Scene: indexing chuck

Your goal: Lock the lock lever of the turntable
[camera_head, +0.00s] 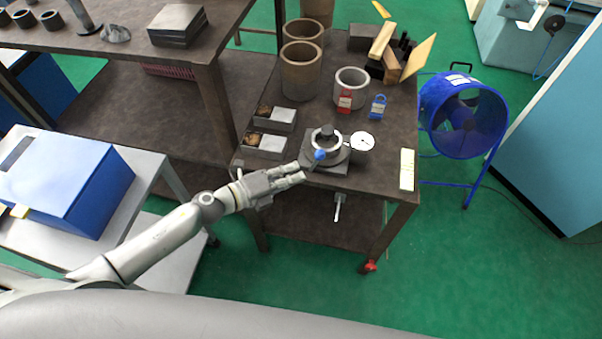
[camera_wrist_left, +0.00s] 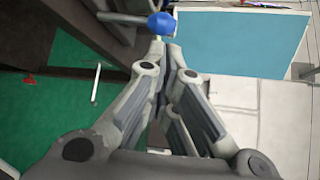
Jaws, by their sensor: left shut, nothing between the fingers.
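The turntable (camera_head: 322,163) is a dark grey round unit on a square base near the table's front edge, with a pale ring on top. Its lock lever ends in a blue ball knob (camera_head: 320,154). In the left wrist view the blue knob (camera_wrist_left: 161,23) sits just beyond the fingertips, on a light rod that runs left. My left gripper (camera_head: 302,171) is shut and empty, at the front left of the turntable close to the knob. I cannot tell whether the fingertips touch it. My right gripper is not in view.
A dial gauge (camera_head: 362,141) stands right of the turntable. Small bins (camera_head: 266,146) lie to its left. A red padlock (camera_head: 345,99) and a blue padlock (camera_head: 378,107) stand behind, near a grey cup (camera_head: 351,82). A pale block (camera_head: 407,170) lies at the right edge.

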